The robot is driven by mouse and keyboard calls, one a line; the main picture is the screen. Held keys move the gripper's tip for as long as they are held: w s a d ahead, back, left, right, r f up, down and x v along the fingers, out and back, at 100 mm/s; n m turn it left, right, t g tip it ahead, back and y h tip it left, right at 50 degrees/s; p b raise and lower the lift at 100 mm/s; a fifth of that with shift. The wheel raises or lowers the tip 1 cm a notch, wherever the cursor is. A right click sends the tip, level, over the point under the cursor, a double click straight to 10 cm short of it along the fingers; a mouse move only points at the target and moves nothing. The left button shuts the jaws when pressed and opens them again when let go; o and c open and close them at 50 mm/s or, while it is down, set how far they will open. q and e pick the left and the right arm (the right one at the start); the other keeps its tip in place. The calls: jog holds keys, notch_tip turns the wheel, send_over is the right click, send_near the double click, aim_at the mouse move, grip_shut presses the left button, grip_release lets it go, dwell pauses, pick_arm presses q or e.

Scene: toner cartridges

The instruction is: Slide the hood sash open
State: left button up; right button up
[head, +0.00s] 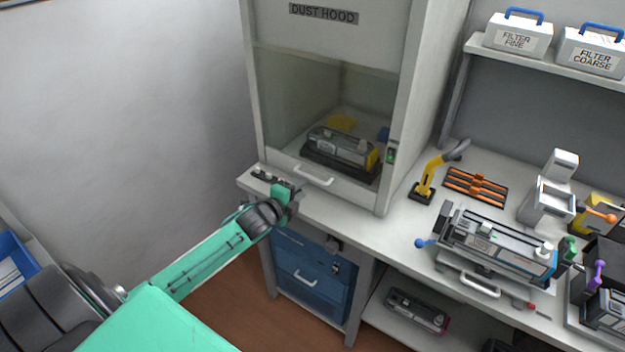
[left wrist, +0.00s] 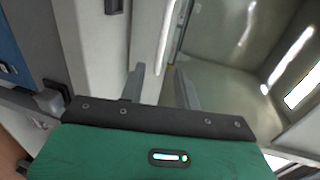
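The dust hood (head: 323,14) stands at the back with its glass sash (head: 285,100) down. The white sash handle (head: 313,178) is a bar on the sash's lower rail. My left gripper (head: 296,188) is at the hood's front, just left of and close to the handle. In the left wrist view my left gripper (left wrist: 160,85) has its two fingers apart. The pale handle (left wrist: 167,45) runs lengthwise just ahead of the gap between them. I cannot tell whether the fingers touch it. My right gripper is not in view.
A toner cartridge (head: 340,147) sits behind the glass. A blue drawer unit (head: 312,280) is below the counter. A yellow arm-like tool (head: 428,178), an orange rack (head: 474,186) and another cartridge (head: 497,243) stand on the bench to the right.

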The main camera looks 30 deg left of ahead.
pick_arm(q)
jog(key=shift+p+x, duration=0.55)
jog(key=shift+x, duration=3.05)
grip_shut()
